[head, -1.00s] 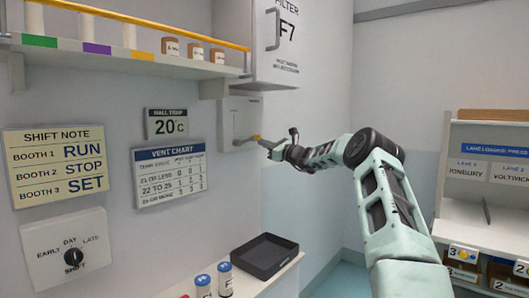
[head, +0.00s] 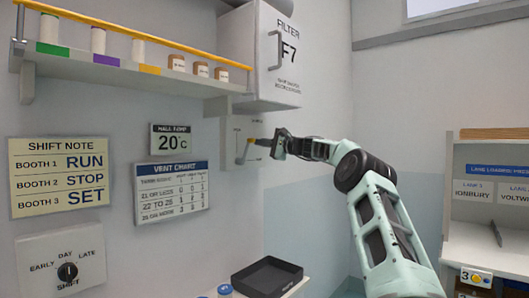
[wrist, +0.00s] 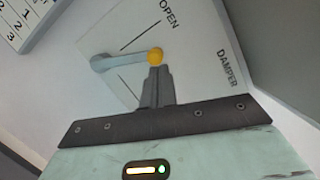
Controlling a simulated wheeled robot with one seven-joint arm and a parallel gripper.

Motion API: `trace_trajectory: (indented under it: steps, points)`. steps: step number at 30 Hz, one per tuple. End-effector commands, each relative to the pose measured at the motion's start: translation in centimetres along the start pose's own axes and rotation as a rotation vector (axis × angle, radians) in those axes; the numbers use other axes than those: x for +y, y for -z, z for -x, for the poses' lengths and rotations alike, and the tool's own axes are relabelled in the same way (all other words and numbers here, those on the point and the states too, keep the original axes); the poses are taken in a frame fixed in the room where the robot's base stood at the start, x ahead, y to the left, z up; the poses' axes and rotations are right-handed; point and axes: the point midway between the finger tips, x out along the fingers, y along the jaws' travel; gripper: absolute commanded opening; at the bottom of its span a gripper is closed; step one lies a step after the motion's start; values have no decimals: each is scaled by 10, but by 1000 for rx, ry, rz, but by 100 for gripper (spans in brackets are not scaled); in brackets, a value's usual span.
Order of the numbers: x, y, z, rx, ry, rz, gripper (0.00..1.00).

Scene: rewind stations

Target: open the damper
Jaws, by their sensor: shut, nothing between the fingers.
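The damper panel (head: 229,160) is a pale plate on the wall under the filter cabinet. In the wrist view the plate (wrist: 205,75) reads OPEN and DAMPER. Its grey lever (wrist: 122,61) ends in a yellow knob (wrist: 155,56). The lever is angled away from the line beside the OPEN word. In the head view the lever (head: 242,155) slants up to the right. My gripper (wrist: 156,74) is shut and empty, with its fingertips right at the knob. I cannot tell whether they touch it. In the head view my gripper (head: 263,143) comes in from the right.
The filter cabinet (head: 262,60) hangs just above the panel, and a shelf (head: 120,70) with bottles extends left. A vent chart (head: 172,190) is left of the panel. A black tray (head: 267,277) stands on the counter below. Open space lies right of the panel.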

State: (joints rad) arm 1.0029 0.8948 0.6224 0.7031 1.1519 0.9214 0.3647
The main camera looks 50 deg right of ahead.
Motion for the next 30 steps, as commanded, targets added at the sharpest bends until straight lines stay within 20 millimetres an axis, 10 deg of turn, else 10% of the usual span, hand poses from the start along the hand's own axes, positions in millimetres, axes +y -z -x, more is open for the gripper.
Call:
trace_trajectory:
  steps: [30]
  points:
    - [-4,-37,-10,-1,-99,393,0]
